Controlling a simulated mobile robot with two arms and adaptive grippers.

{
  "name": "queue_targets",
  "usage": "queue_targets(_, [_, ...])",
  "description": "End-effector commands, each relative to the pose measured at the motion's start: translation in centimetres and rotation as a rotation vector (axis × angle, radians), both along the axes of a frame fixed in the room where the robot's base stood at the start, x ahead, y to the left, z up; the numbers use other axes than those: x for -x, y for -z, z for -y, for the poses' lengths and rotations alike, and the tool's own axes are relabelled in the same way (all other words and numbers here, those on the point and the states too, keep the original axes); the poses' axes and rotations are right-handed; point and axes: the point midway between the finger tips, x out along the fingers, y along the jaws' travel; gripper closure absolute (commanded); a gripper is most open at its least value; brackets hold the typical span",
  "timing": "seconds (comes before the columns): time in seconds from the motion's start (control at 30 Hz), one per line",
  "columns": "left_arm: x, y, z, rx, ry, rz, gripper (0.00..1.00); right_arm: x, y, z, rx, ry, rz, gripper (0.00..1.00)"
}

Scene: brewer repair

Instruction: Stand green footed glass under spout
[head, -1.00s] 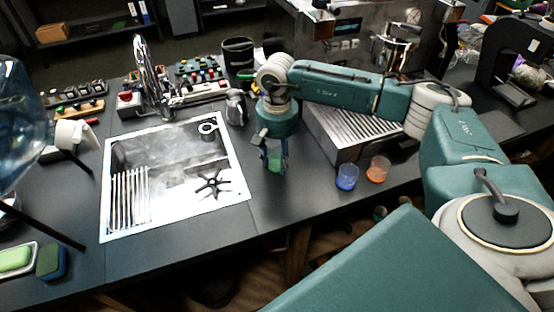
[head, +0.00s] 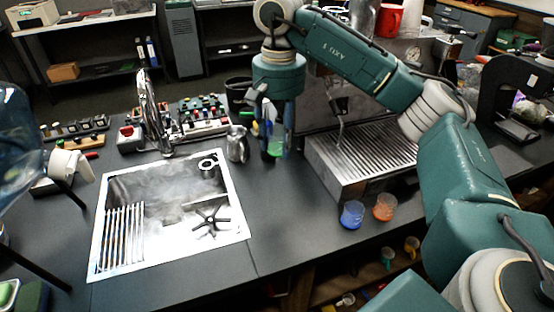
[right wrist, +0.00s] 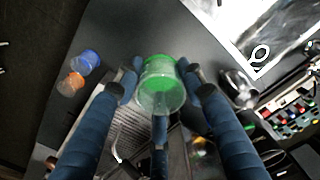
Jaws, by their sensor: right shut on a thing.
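The green footed glass (right wrist: 162,88) is held between the blue fingers of my right gripper (head: 275,150). In the head view the glass (head: 275,147) shows low between the fingertips, left of the espresso machine. The gripper is shut on it and hangs pointing down; whether the glass is clear of the counter is hard to tell. The espresso machine (head: 328,116) has a ribbed metal drip tray (head: 375,150) right of the gripper. My left gripper is not in view.
A blue cup (head: 351,214) and an orange cup (head: 384,207) stand at the counter edge before the drip tray. A metal pitcher (head: 237,144) stands left of the gripper. The sink (head: 240,225) opens at left. The counter between sink and tray is clear.

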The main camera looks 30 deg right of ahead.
Motion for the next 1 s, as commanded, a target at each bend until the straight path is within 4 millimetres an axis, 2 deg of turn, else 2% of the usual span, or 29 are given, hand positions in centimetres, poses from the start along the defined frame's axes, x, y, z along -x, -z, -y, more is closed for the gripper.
queue_targets(0.1, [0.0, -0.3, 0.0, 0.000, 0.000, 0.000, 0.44, 0.0, -1.2, 0.0, 0.000, 0.001, 0.002, 0.92])
queue_targets(0.23, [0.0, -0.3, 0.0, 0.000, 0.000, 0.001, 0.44, 0.0, -1.4, 0.0, 0.001, 0.000, -0.001, 0.92])
queue_targets(0.33, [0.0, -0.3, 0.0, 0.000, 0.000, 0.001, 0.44, 0.3, -0.8, -0.6, 0.001, -0.025, -0.002, 0.92])
queue_targets(0.43, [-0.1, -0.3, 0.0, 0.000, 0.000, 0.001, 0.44, 1.3, 0.9, -2.5, 0.002, -0.103, -0.004, 0.92])
queue_targets(0.57, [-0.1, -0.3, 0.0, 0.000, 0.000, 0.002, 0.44, 4.3, 4.2, -6.2, 0.002, -0.263, -0.005, 0.92])
queue_targets(0.7, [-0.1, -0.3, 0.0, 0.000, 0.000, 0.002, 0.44, 8.4, 7.5, -9.7, 0.000, -0.429, -0.004, 0.92])
queue_targets(0.9, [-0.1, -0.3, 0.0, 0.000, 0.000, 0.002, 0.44, 13.4, 10.2, -12.6, 0.000, -0.580, -0.001, 0.92])
queue_targets(1.0, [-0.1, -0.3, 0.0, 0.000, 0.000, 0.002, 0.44, 14.6, 10.8, -13.3, -0.002, -0.612, -0.003, 0.92])
